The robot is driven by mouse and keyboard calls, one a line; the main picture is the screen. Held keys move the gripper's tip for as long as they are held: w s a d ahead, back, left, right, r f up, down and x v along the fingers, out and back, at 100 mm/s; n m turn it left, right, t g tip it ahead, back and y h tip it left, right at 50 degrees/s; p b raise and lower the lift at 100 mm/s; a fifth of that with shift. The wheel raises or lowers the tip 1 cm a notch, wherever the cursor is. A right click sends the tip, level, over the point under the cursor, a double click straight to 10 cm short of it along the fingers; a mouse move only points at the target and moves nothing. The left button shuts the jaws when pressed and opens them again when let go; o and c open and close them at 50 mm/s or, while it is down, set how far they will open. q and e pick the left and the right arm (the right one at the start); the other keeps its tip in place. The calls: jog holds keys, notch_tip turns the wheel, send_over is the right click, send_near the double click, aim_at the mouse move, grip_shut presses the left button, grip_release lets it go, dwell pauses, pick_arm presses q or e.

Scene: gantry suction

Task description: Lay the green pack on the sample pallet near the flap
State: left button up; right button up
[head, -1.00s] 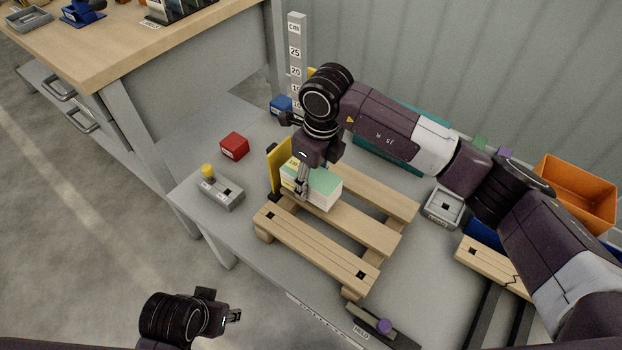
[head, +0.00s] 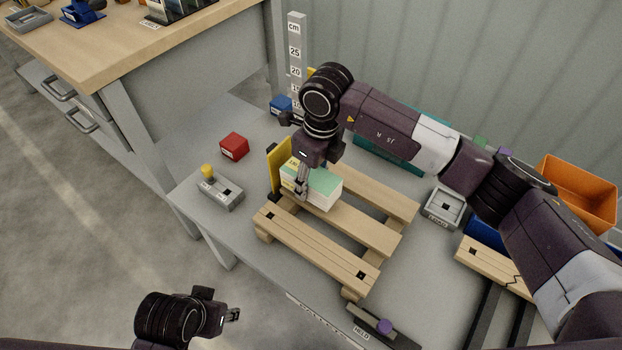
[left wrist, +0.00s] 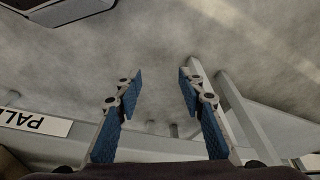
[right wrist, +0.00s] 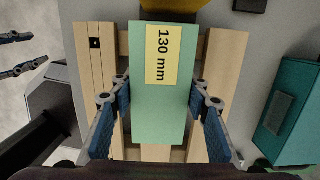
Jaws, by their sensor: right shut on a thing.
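The green pack (head: 326,182) has a green top, pale sides and a yellow "130 mm" label. It is at the far left end of the wooden sample pallet (head: 345,222), beside the upright yellow flap (head: 274,170). My right gripper (head: 302,190) is shut on the pack from above. In the right wrist view the fingers (right wrist: 162,105) flank the green pack (right wrist: 158,110), with the pallet slats (right wrist: 222,75) below. Whether the pack rests fully on the slats is hard to tell. My left gripper (head: 234,315) is open and empty, off the table's front edge; its spread fingers (left wrist: 155,95) show in the left wrist view.
A grey block with a yellow knob (head: 222,192) and a red box (head: 234,146) stand left of the pallet. A ruler post (head: 296,60) rises behind. A grey tray (head: 443,208), a second pallet (head: 490,264) and an orange bin (head: 577,190) are to the right.

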pick_arm(q)
jog(key=shift+f, duration=0.15)
pick_arm(e)
jog(key=shift+f, duration=0.1)
pick_arm(q)
jog(key=shift+s, duration=0.1)
pick_arm(e)
jog(key=shift+f+b, duration=0.25)
jog(key=shift+b, duration=0.05)
pick_arm(q)
jog(key=shift+r, duration=0.65)
jog(key=shift+s, duration=0.15)
pick_arm(e)
jog(key=shift+f, duration=0.1)
pick_arm(q)
jog(key=shift+s+r, duration=0.2)
jog(key=shift+r, duration=0.1)
pick_arm(e)
jog(key=shift+f, duration=0.2)
pick_arm(q)
jog(key=shift+r+b, duration=0.15)
jog(key=shift+b, duration=0.15)
